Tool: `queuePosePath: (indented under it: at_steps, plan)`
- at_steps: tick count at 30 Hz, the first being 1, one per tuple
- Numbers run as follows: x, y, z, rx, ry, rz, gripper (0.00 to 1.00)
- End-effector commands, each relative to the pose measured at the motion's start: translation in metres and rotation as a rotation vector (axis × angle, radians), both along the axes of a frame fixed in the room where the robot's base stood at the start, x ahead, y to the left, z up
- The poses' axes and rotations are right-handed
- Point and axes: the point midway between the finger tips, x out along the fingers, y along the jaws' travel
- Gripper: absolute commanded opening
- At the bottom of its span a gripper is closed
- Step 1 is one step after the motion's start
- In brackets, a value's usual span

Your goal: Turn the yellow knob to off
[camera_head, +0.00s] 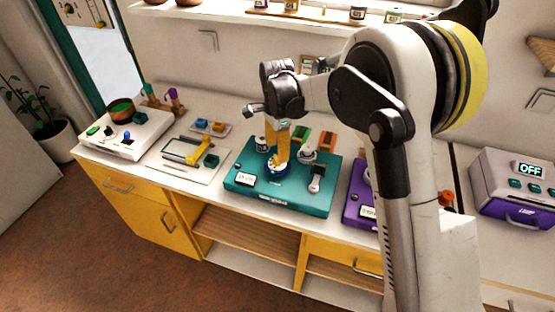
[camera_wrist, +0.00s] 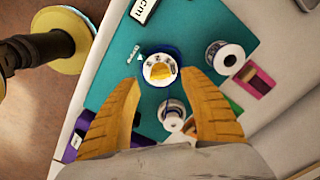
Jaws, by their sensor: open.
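The yellow knob (camera_wrist: 161,72) sits on a round white dial with a blue rim, on the teal board (camera_wrist: 150,105). In the head view the dial (camera_head: 277,170) is at the middle of the teal board (camera_head: 262,194), partly covered by my fingers. My gripper (camera_wrist: 160,80) is open, its two yellow fingers apart on either side of the knob in the wrist view. No contact with the knob shows. In the head view my gripper (camera_head: 280,152) points down over the dial. The small marks on the dial are too small to read.
A white spool-like part (camera_wrist: 225,56) and another round part (camera_wrist: 173,113) stand near the knob. A lever (camera_head: 317,179) is at the board's right. A grey box (camera_head: 520,190) reads OFF.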

Motion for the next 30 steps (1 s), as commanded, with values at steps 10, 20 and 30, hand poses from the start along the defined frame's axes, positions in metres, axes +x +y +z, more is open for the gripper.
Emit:
queuePosePath:
  at_steps: [10,20,30]
  plan:
    - [0.0,0.0,-0.037,0.0,-0.001,0.001,0.52]
    - [0.0,0.0,-0.037,0.0,-0.001,0.001,0.29]
    - [0.0,0.0,-0.036,0.0,-0.001,0.01,0.0]
